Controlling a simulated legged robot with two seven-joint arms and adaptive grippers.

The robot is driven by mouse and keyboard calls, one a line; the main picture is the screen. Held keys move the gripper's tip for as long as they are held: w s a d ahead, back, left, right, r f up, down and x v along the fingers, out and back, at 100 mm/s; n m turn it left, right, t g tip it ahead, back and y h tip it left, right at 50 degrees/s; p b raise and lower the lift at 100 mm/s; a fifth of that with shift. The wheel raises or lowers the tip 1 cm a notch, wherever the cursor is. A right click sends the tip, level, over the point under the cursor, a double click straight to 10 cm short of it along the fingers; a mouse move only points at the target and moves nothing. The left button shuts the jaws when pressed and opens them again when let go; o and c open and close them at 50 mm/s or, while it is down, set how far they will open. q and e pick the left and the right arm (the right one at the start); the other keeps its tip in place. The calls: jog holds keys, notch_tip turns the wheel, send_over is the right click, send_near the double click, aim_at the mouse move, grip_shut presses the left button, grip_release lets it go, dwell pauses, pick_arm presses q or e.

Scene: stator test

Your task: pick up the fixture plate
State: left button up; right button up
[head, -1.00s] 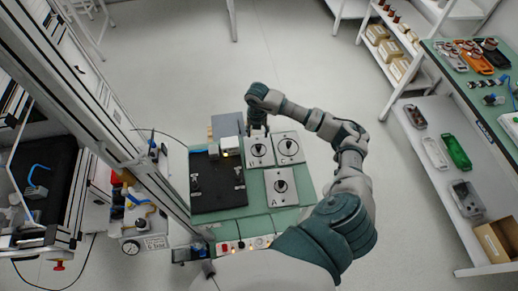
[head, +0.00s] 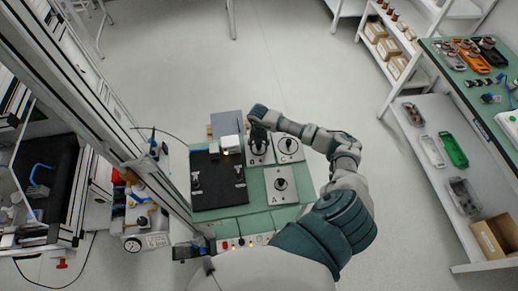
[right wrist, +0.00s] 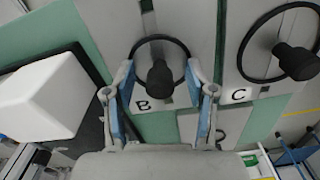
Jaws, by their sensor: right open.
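Three grey fixture plates with black knobs and black rings lie on the green table top. Plate B (head: 266,158) is at the back, plate C (head: 297,156) is right of it, and plate A (head: 271,198) is in front. My right gripper (head: 257,143) is above plate B and partly hides it. In the right wrist view, the right gripper (right wrist: 160,72) is open, with one finger on each side of plate B's knob (right wrist: 160,83). I cannot tell whether they touch it. Plate C (right wrist: 238,94) shows at the right there. My left gripper is not in view.
A black board (head: 218,190) lies left of the plates, with a white box (head: 231,143) at its back edge. A power strip (head: 245,242) runs along the table's front. A metal frame post stands at the left. Shelves with parts stand at the right.

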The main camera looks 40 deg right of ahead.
jog(key=shift+a+r, duration=0.1)
jog(key=shift+a, duration=0.05)
grip_shut()
jog(key=shift+d, duration=0.2)
